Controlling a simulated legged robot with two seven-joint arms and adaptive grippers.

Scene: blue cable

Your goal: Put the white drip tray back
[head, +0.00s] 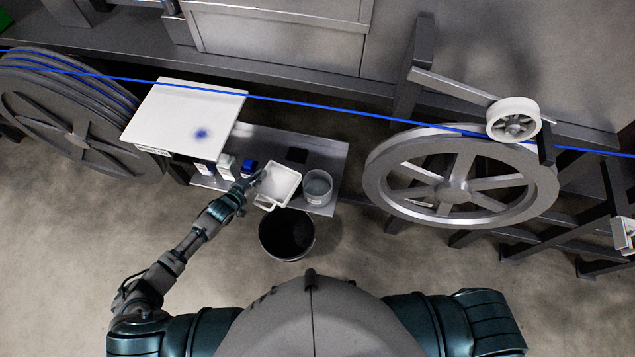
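The white drip tray (281,182) is a small, shallow square tray with a handle at its near edge. It is at the front of the grey shelf, between a blue item and a clear container. My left gripper (254,180) is at the tray's left side, touching or very close to it. The fingers are too small and dark to tell whether they are open or closed on the rim. My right gripper is outside the view; only my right upper arm shows at the bottom right.
A clear round container (318,187) stands right of the tray on the grey shelf (325,152). A black bucket (287,235) is on the floor below. A white board (185,115) with a blue stain is at left. A blue cable (300,103) crosses above, over a large wheel (378,185).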

